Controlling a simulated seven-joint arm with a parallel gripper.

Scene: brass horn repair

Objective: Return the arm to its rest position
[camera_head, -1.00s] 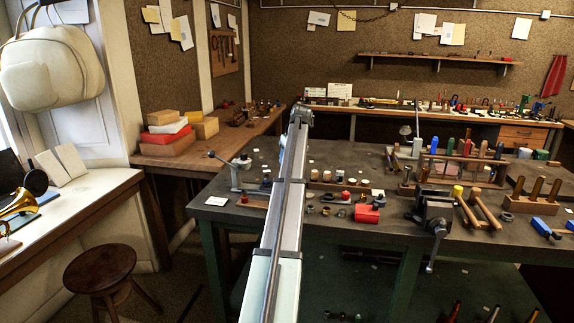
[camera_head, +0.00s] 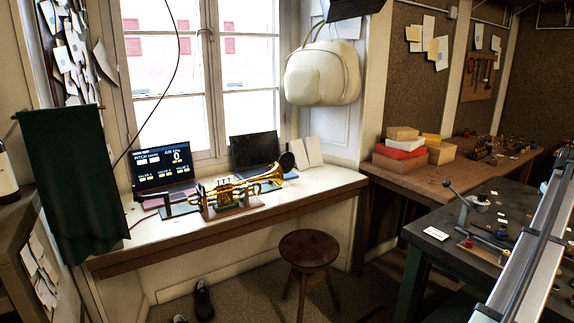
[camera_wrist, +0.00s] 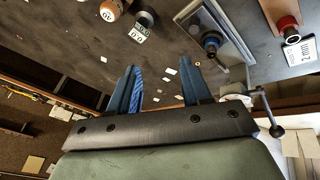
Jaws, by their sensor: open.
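My gripper (camera_wrist: 158,88) shows in the wrist view with its two blue fingers spread apart and nothing between them. The fingers stand over or near a dark work surface (camera_wrist: 165,55) scattered with small pale scraps; the height above it is hard to judge. In the head view only a long grey length of my arm shows at the lower right, over the dark bench (camera_head: 465,235). The gripper itself is outside the head view.
A brass trumpet (camera_head: 236,191) rests on a stand on the window desk (camera_head: 130,255), near two screens. A round stool (camera_head: 308,248) stands before it.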

